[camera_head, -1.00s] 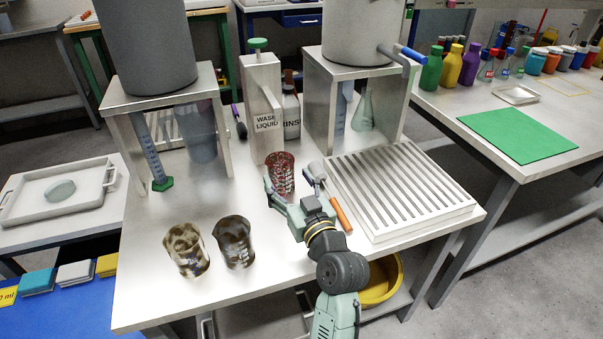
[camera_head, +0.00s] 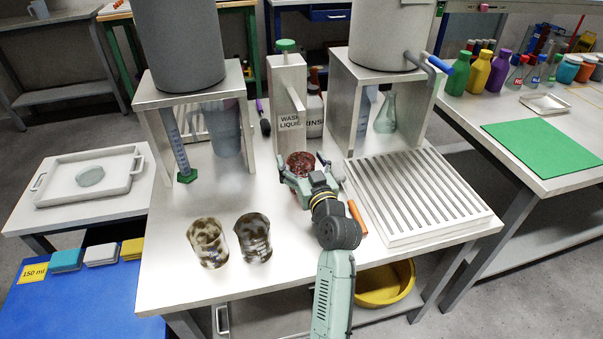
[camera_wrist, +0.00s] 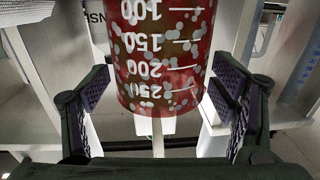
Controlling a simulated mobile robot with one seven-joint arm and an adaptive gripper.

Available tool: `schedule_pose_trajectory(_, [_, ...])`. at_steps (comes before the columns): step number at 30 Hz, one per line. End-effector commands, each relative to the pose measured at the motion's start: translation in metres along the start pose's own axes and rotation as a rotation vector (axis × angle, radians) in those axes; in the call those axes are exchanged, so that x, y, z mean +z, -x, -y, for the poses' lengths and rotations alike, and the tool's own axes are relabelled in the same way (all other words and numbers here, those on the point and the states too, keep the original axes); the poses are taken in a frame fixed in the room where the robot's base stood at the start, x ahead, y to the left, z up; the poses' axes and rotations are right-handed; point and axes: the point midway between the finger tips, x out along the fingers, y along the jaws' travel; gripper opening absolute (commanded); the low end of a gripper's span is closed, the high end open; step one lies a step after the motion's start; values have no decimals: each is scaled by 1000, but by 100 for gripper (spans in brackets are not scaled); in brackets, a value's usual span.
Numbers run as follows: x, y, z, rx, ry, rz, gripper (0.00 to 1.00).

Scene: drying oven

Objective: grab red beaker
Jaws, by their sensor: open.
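The red beaker (camera_head: 300,163), spotted with pale specks, stands on the metal table just in front of the wash liquid dispenser. In the wrist view the red beaker (camera_wrist: 160,50) fills the upper middle, with white volume marks that read upside down. My gripper (camera_head: 309,176) is open at the beaker, with one finger on either side of it. In the wrist view the padded fingers of my gripper (camera_wrist: 165,95) flank the beaker's sides, with a gap visible at the left. My gripper hides part of the beaker in the head view.
Two brown-stained beakers (camera_head: 208,243) (camera_head: 253,238) stand front left on the table. The wash liquid dispenser (camera_head: 288,105) is close behind the red beaker. A slatted drying rack (camera_head: 420,195) is at the right, with an orange-handled brush (camera_head: 357,216) beside it.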

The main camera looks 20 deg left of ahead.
Motion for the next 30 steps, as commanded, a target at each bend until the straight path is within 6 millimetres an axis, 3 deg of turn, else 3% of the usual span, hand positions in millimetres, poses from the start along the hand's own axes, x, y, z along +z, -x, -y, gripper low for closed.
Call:
schedule_pose_trajectory(7, [1, -2, 0, 0, 0, 1, 79])
schedule_pose_trajectory(30, [1, -1, 0, 0, 0, 0, 29])
